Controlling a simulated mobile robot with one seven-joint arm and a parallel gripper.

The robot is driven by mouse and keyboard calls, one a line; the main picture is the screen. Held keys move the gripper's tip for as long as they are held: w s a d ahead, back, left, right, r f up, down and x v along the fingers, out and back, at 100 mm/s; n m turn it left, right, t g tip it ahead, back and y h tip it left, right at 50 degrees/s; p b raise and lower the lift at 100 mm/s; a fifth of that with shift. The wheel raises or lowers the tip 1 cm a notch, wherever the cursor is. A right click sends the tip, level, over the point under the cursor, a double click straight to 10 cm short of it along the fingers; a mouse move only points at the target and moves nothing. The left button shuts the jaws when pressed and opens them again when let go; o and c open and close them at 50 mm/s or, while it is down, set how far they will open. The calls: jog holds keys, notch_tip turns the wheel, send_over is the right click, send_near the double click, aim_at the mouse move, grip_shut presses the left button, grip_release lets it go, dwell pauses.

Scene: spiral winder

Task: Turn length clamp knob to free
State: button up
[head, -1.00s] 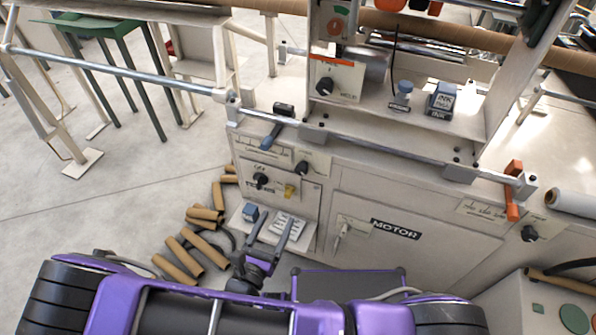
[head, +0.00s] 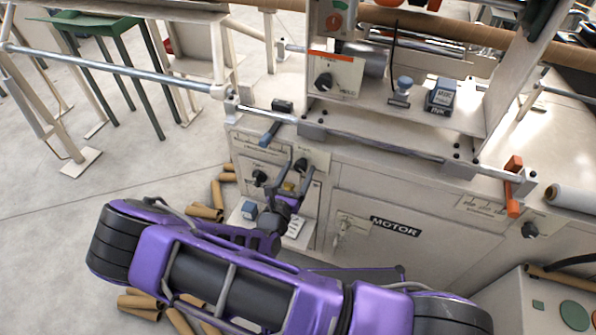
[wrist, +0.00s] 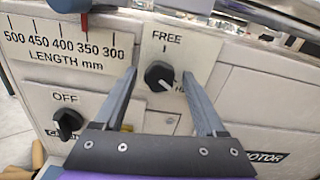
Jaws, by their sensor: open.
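The length clamp knob (wrist: 159,75) is black and round, on a pale plate marked FREE at the top and a partly hidden word starting with H at the lower right. Its white mark points to the lower right, toward that word. In the head view the knob (head: 302,165) sits on the panel left of the MOTOR door. My gripper (wrist: 160,78) is open, with one grey finger on each side of the knob in the wrist view. I cannot tell whether the fingers touch it. My gripper (head: 298,172) also shows in front of the panel in the head view.
A second black knob (wrist: 68,123) marked OFF is at the lower left. A length scale (wrist: 66,47) with a red pointer is above it. A blue-handled lever (head: 270,132) overhangs the panel. Cardboard tubes (head: 218,195) lie on the floor.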

grip_shut()
dwell(0.4)
